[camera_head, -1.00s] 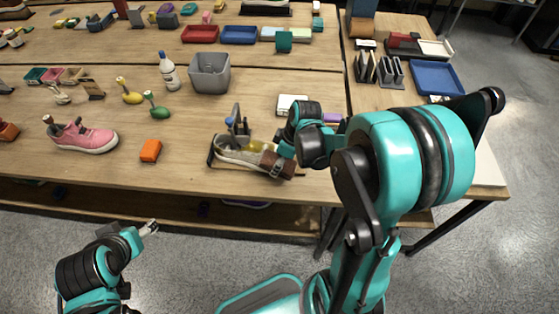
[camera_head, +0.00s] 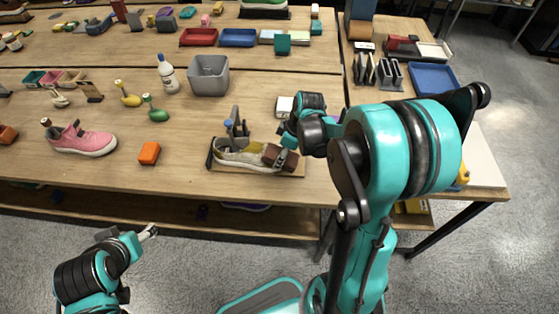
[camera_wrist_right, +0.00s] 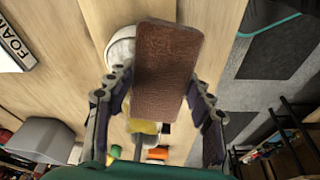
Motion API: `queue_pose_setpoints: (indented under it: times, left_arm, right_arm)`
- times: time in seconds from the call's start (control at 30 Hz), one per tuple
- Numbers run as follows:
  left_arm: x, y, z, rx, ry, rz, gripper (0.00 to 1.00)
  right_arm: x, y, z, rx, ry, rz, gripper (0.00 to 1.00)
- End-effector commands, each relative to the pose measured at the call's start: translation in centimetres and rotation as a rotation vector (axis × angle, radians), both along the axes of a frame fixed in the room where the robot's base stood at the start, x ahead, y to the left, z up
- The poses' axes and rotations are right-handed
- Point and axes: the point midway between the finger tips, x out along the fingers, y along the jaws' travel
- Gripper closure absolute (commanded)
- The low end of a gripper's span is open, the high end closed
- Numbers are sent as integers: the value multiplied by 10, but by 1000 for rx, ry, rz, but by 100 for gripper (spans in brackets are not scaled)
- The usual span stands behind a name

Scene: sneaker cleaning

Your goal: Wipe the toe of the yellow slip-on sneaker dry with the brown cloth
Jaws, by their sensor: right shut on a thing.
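The yellow slip-on sneaker (camera_head: 238,157) lies on a wooden board at the table's front edge, its white toe end to the right. My right gripper (camera_head: 287,151) is shut on the brown cloth (camera_head: 273,153), a flat, block-like piece, at the toe. In the right wrist view the cloth (camera_wrist_right: 166,75) is between the fingers (camera_wrist_right: 160,110), and the sneaker's pale toe (camera_wrist_right: 121,47) shows behind it, partly hidden. Whether cloth and toe touch is unclear. My left gripper (camera_head: 148,231) is away from the table at the lower left; its jaw opening is too small to judge.
An orange block (camera_head: 149,153) and a pink sneaker (camera_head: 85,141) lie to the left. A grey bin (camera_head: 209,76), a white bottle (camera_head: 168,75) and a white box (camera_head: 284,106) are farther back.

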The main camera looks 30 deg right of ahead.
Motion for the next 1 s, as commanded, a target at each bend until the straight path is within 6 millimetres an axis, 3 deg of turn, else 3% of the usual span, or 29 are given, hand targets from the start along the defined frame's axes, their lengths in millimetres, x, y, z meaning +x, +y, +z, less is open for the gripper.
queue_pose_setpoints:
  times: [0.6, 1.0]
  left_arm:
    - [0, 0, -4, 0, 0, 0, 39]
    - [0, 0, -4, 0, 0, 0, 39]
  right_arm:
    - [29, -30, 0, -1, -1, -1, 70]
    - [27, -28, 2, -1, -1, 1, 70]
